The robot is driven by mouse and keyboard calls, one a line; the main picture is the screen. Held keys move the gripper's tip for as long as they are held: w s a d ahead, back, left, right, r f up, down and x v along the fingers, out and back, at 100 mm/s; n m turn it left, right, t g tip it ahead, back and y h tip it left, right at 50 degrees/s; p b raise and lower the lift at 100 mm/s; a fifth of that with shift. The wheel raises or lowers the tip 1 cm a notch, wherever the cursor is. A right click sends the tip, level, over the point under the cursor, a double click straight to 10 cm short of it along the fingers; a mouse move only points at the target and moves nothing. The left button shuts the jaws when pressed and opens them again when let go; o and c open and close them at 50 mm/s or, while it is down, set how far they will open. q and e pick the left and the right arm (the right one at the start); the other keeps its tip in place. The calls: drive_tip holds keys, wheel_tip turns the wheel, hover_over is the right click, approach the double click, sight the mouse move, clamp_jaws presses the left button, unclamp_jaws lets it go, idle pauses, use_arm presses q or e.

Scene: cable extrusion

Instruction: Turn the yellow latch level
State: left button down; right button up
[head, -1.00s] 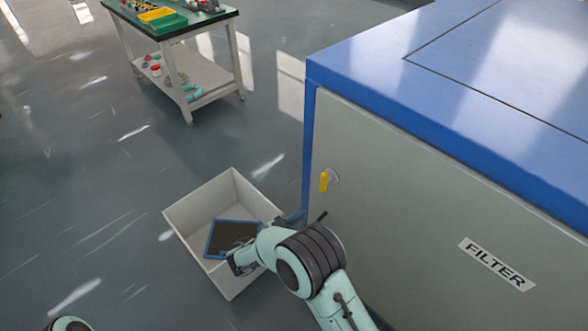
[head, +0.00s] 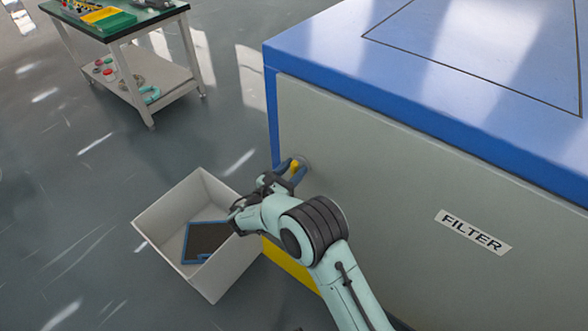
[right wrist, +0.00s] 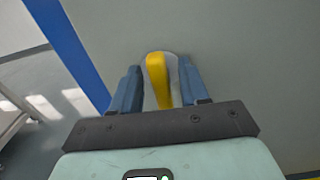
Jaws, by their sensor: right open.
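The yellow latch (head: 295,166) is on the grey side panel of the large machine, near its left edge. In the right wrist view the latch (right wrist: 158,80) shows as a yellow handle on a pale round base, pointing mostly up and down in the picture. My right gripper (head: 290,171) is at the latch. Its blue fingers (right wrist: 160,88) are open, one on each side of the handle, with gaps visible. My left gripper is not in view.
A white bin (head: 165,208) holding a dark filter with a blue frame (head: 205,240) stands on the floor beside the machine (head: 390,190). A "FILTER" label (head: 473,232) is on the panel. A wheeled table (head: 150,60) stands at the back left.

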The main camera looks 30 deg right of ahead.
drive_tip(key=shift+w+d, duration=0.15)
drive_tip(key=shift+d, duration=0.15)
clamp_jaws()
